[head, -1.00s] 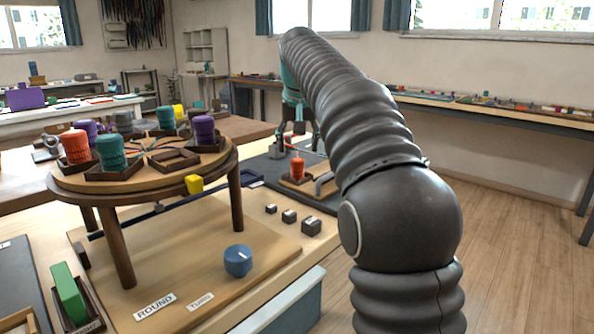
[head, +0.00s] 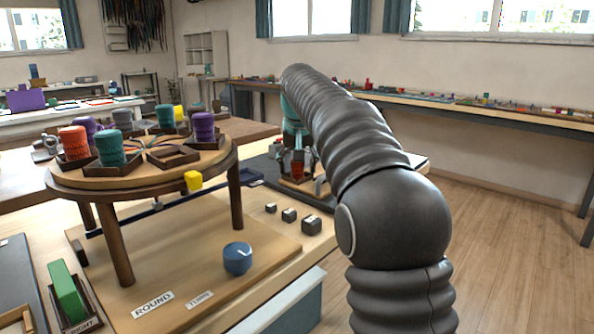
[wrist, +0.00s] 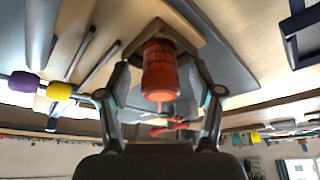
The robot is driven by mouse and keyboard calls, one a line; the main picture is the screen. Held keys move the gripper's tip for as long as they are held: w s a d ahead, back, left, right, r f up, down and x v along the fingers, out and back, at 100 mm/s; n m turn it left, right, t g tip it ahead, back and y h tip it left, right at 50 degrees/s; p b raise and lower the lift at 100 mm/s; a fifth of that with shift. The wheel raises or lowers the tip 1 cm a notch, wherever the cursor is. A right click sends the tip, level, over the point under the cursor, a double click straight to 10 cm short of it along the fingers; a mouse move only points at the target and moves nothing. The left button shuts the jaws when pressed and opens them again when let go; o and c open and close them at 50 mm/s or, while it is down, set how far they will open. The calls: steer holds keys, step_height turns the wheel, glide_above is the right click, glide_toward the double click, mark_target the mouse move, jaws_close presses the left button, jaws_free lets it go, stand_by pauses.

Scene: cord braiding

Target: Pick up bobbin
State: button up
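The orange-red bobbin (head: 297,170) stands on a small wooden holder on the dark mat, partly hidden by my gripper in the head view. In the wrist view the bobbin (wrist: 160,68) sits between the two fingers, its base against the wooden holder (wrist: 192,32). My gripper (wrist: 158,72) is open, with one finger on each side of the bobbin and a visible gap at both sides. In the head view my gripper (head: 298,165) is low over the holder.
A round braiding stand (head: 70,182) with several coloured bobbins in wooden seats is at left; one front seat (head: 172,155) is empty. A green block (head: 66,290) stands at front left.

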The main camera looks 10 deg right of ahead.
jaws_close()
steer(key=shift+r, duration=0.1)
